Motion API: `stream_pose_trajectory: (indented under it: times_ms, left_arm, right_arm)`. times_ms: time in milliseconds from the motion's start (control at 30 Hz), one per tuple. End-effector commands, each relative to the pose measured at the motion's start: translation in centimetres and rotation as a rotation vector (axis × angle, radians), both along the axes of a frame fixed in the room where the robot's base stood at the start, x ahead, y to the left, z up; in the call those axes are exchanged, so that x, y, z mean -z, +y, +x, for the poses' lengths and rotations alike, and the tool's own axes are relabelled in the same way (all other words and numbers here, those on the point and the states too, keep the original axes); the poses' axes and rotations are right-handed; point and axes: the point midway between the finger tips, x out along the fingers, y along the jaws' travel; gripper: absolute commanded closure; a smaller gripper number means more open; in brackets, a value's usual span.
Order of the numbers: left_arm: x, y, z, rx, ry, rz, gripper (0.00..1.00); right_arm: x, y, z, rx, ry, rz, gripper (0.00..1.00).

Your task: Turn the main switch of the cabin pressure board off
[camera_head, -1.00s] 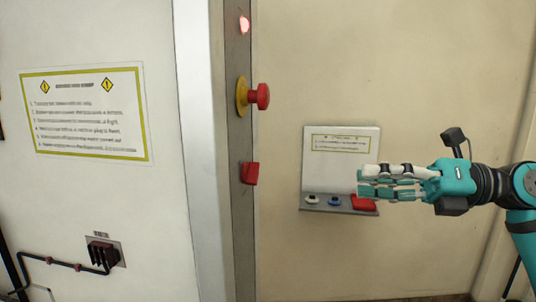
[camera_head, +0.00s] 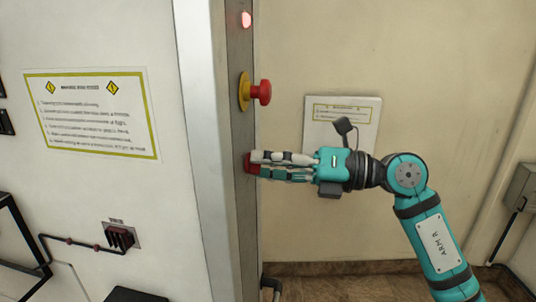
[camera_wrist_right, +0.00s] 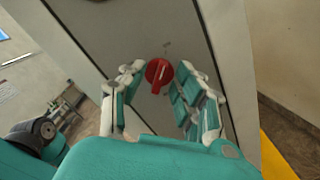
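The main switch is a red rotary knob (camera_head: 248,163) on the narrow grey board (camera_head: 240,210), below the emergency button. In the right wrist view the knob (camera_wrist_right: 158,73) faces me, with its raised grip slanting. My right gripper (camera_head: 262,164) is at the knob and its fingers partly cover it in the head view. In the right wrist view the open fingers (camera_wrist_right: 160,80) stand on both sides of the knob, with a visible gap on each side. My left gripper is not in view.
A red mushroom button (camera_head: 264,92) on a yellow collar sits above the knob, under a lit red lamp (camera_head: 246,19). A white instruction panel (camera_head: 367,108) is on the wall behind my right arm. A notice (camera_head: 90,112) and a cabled socket (camera_head: 120,236) are on the left wall.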

Motion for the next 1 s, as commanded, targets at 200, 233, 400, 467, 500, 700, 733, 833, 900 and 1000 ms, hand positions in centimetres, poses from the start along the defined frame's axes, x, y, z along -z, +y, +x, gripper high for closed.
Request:
stream_pose_trajectory:
  times_ms: [200,233,400,467,500,700,733,833,900,1000]
  left_arm:
    - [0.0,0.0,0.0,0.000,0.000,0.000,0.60]
    - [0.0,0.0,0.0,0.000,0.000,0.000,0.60]
    - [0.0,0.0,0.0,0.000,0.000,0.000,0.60]
    - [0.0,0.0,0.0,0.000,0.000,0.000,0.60]
    - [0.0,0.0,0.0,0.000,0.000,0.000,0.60]
    - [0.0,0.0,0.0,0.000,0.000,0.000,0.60]
    - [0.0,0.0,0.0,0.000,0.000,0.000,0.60]
    - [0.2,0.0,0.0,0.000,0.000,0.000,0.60]
    - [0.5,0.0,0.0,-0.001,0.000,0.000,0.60]
    - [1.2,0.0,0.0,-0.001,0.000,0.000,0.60]
  right_arm:
    - [0.0,0.1,0.0,0.000,0.000,0.000,0.68]
    - [0.0,0.1,0.0,0.000,0.000,0.000,0.68]
    - [0.0,0.1,0.0,0.000,0.000,0.000,0.87]
    - [0.0,0.1,0.0,0.000,0.000,0.000,0.95]
    - [0.0,0.1,0.0,0.000,0.000,0.000,1.00]
    - [0.0,0.1,0.0,0.000,0.000,0.000,1.00]
    - [0.0,0.1,0.0,0.000,-0.001,0.000,1.00]
    - [0.1,0.1,0.0,0.000,-0.008,-0.002,1.00]
    - [0.2,0.1,0.0,0.000,-0.020,-0.004,1.00]
    - [0.3,0.0,0.0,0.001,-0.052,-0.011,1.00]
